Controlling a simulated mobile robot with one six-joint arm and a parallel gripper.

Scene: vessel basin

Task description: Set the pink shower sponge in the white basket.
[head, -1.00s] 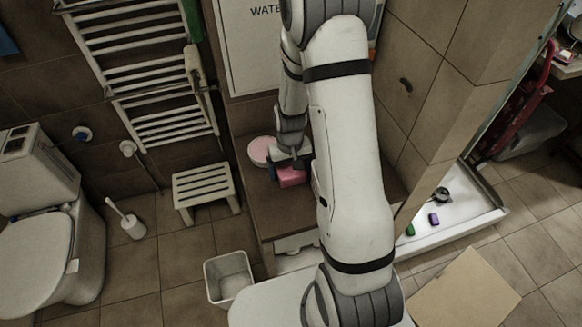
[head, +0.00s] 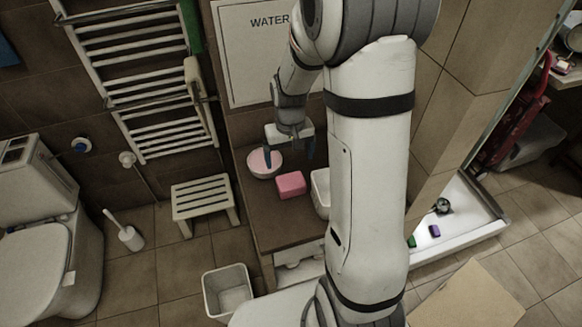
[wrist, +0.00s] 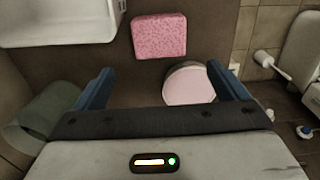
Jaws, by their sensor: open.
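The pink shower sponge (head: 291,184), a rectangular block, lies on the brown ledge. It also shows in the wrist view (wrist: 159,36), lying flat and free of the fingers. The white basket (head: 321,192) stands on the ledge just right of the sponge, partly hidden behind my arm. In the wrist view the basket (wrist: 58,30) is at the upper left, cut off by the frame edge. My gripper (head: 290,157) is open and empty above the ledge, behind the sponge. In the wrist view its fingertips (wrist: 159,72) are wide apart, with the sponge beyond them.
A round pink-topped white tub (head: 264,163) is left of the sponge, close to one finger; it shows between the fingers in the wrist view (wrist: 188,86). A greenish cylinder (wrist: 45,112) lies beyond the other finger. A white bin (head: 228,292) and a slatted stool (head: 203,197) stand on the floor.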

